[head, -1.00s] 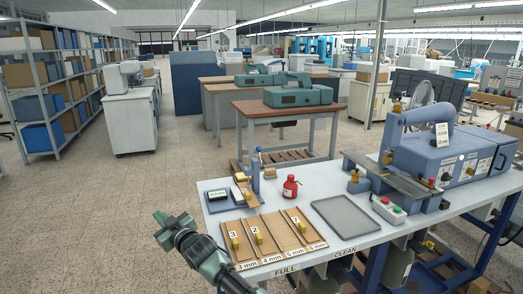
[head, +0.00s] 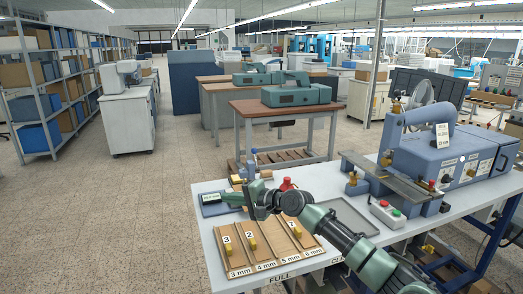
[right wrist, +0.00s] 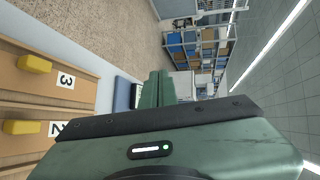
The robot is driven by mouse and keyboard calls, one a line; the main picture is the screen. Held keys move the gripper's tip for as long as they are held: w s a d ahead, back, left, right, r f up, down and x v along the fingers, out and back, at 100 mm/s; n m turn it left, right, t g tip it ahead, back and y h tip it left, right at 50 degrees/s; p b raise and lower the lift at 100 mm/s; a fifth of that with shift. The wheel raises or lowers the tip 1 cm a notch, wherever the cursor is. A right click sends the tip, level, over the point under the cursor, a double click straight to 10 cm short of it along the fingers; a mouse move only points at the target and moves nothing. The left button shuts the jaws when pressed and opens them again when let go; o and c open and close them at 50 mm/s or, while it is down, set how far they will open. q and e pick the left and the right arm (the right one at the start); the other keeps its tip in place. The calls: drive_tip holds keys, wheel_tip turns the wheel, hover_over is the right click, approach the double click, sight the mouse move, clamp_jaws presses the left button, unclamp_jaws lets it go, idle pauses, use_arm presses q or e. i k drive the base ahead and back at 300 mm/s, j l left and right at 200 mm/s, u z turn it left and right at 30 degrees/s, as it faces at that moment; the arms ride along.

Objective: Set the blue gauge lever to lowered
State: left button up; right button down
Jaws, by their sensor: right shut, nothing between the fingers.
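A blue upright part (head: 253,160), which looks like the gauge lever, stands at the back left of the white table. Its lower end is hidden by my arm, and I cannot tell its setting. A flat dark-blue gauge box (head: 214,209) lies to its left. My right gripper (head: 229,198) is shut and empty, pointing left over that box, in front of and below the upright part's top. In the right wrist view, the shut fingers (right wrist: 157,88) stand beside a dark-blue item (right wrist: 122,94). My left gripper is not in view.
A wooden board (head: 262,262) with yellow blocks and millimetre labels lies at the table front. A red bottle (head: 286,184) stands partly hidden behind my arm. A grey tray (head: 352,215) and a blue press (head: 428,160) are to the right.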

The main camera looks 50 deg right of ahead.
sight(254, 150)
drive_tip(key=i+l, duration=0.1)
drive_tip(key=l, duration=0.9)
drive_tip(key=i+l, duration=0.15)
drive_tip(key=l, duration=0.85)
drive_tip(key=i, duration=0.05)
